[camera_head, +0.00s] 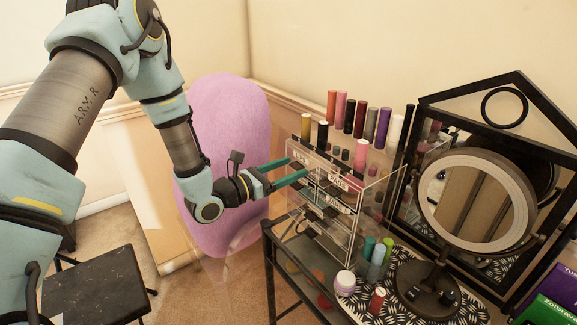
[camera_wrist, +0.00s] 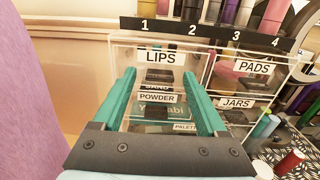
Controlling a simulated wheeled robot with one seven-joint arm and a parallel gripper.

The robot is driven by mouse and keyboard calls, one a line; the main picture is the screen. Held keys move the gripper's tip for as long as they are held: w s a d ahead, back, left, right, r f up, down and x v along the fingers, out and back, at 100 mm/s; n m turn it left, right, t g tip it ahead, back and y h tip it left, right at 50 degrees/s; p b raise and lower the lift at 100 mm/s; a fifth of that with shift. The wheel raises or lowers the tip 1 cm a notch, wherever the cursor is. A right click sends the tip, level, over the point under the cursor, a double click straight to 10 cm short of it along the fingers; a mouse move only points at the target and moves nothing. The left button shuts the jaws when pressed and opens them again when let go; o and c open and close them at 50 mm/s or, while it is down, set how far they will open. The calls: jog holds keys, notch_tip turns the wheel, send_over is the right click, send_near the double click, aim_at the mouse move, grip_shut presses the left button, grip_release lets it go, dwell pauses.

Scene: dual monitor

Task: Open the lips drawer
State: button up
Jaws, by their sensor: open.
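The clear acrylic organizer (camera_head: 330,205) stands on the dark table, its drawers facing my gripper. In the wrist view the lips drawer (camera_wrist: 135,57) is the top left one, with a white LIPS label (camera_wrist: 160,56) on its front; it looks closed. In the head view its label is small and partly behind my fingers. My gripper (camera_head: 295,168) is open, its two teal fingers pointing at the organizer's upper left front. In the wrist view my gripper (camera_wrist: 161,71) has its fingertips on either side, just below the LIPS label. Nothing is held. I cannot tell whether the fingertips touch the drawer.
Lower labels read POWDER (camera_wrist: 157,97) and PALETTE; PADS (camera_wrist: 254,66) and JARS (camera_wrist: 237,103) are on the right. Several lipsticks (camera_head: 348,116) stand on top. A round mirror (camera_head: 432,205) and small bottles stand at right. A pink chair (camera_head: 225,110) is behind my arm.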

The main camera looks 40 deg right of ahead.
jog(key=shift+c, duration=0.2)
grip_shut()
dwell(0.5)
dwell(0.8)
